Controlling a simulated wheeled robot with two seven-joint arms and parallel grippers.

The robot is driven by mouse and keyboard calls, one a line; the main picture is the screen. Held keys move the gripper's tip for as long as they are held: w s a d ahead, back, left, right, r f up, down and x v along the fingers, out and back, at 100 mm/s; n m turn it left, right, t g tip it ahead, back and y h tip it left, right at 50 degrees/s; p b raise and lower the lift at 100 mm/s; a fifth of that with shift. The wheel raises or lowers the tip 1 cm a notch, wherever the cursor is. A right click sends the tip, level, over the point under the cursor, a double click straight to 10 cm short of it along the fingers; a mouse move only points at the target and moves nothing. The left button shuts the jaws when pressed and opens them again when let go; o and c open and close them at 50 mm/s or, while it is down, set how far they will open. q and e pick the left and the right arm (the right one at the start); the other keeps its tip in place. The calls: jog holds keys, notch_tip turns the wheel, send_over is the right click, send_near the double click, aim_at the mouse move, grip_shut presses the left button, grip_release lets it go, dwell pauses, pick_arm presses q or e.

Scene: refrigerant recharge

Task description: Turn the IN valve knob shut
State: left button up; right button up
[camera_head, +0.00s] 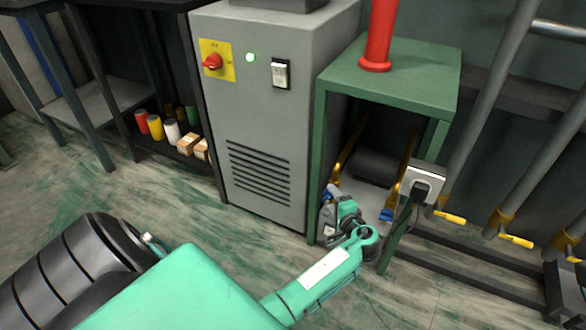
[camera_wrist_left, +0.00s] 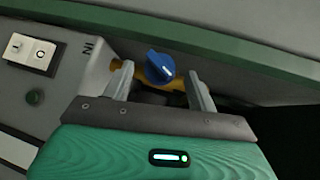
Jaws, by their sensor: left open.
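The IN valve knob (camera_wrist_left: 160,66) is blue with a white mark and sits on a yellow pipe, beside a grey housing (camera_wrist_left: 75,70) marked IN. In the left wrist view, my left gripper (camera_wrist_left: 160,74) is open, with one finger on each side of the knob. A gap shows between the knob and each finger. My right gripper is not in view.
The housing carries a rocker switch (camera_wrist_left: 34,52) and a dark green button (camera_wrist_left: 35,97). The green table's legs stand close around my left gripper. A grey cabinet (camera_head: 265,120) is to the left. A socket box (camera_head: 422,180) with a black plug is to the right.

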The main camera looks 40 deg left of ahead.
pick_arm(q)
jog(key=r+p+v, duration=0.1)
jog(key=p+v, duration=0.3)
jog(key=v, duration=0.7)
jog(key=s+a+f+n+g+h, duration=0.2)
jog(key=s+f, duration=0.1)
jog(key=s, duration=0.3)
jog(key=s+a+f+n+g+h, duration=0.1)
jog(key=s+a+f+h, duration=0.15)
jog(key=s, duration=0.25)
jog(key=s+d+r+n+h, duration=0.1)
jog(key=s+d+r+h, duration=0.2)
jog(key=s+h, duration=0.3)
jog(key=shift+s+g, duration=0.3)
jog(key=shift+s, duration=2.3)
